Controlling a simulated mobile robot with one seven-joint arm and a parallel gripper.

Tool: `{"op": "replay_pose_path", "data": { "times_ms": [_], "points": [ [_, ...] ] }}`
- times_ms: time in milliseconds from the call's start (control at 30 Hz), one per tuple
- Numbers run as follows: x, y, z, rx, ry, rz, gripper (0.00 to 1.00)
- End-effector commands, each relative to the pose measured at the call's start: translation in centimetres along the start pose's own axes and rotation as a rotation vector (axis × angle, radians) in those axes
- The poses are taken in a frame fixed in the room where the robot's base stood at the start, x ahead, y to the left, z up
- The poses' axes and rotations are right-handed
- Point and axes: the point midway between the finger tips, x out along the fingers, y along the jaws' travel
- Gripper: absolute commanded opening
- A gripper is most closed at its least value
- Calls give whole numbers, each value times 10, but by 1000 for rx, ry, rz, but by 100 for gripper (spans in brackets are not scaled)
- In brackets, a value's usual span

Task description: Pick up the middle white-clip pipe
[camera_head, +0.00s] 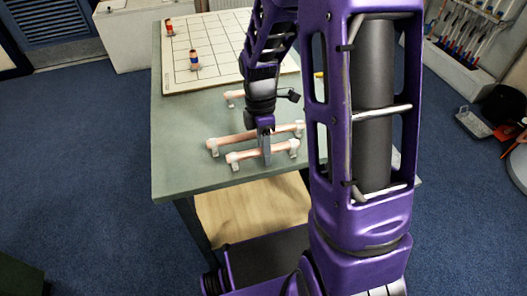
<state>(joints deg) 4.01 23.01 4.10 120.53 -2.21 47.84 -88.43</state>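Three copper-coloured pipes with white clips at their ends lie on the green table, roughly parallel. The middle white-clip pipe (236,138) runs across behind the nearest pipe (250,155). The farthest pipe (235,95) is mostly hidden behind my arm. My gripper (266,150) points straight down at the middle pipe. One grey finger shows in front of the middle pipe and overlaps the nearest pipe in the picture. The other finger is hidden, so I cannot tell whether the gripper is open or shut on the pipe. The middle pipe appears to rest on the table.
The green table (180,130) has free room left of the pipes. My purple arm blocks the table's right side.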

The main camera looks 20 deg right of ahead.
Motion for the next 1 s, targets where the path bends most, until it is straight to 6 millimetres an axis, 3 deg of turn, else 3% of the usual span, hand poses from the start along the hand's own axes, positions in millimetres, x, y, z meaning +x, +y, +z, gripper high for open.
{"op": "replay_pose_path", "data": {
  "times_ms": [33, 200, 233, 667, 767, 1000],
  "points": [
    [0, 0, 0, 0, 0, 0, 33],
    [0, 0, 0, 0, 0, 0, 2],
    [0, 0, 0, 0, 0, 0, 0],
    [-4, 0, 0, 0, 0, 2, 0],
    [-15, -2, 0, 0, 0, 3, 0],
    [-63, -11, 0, 0, 0, 5, 0]
  ]
}}
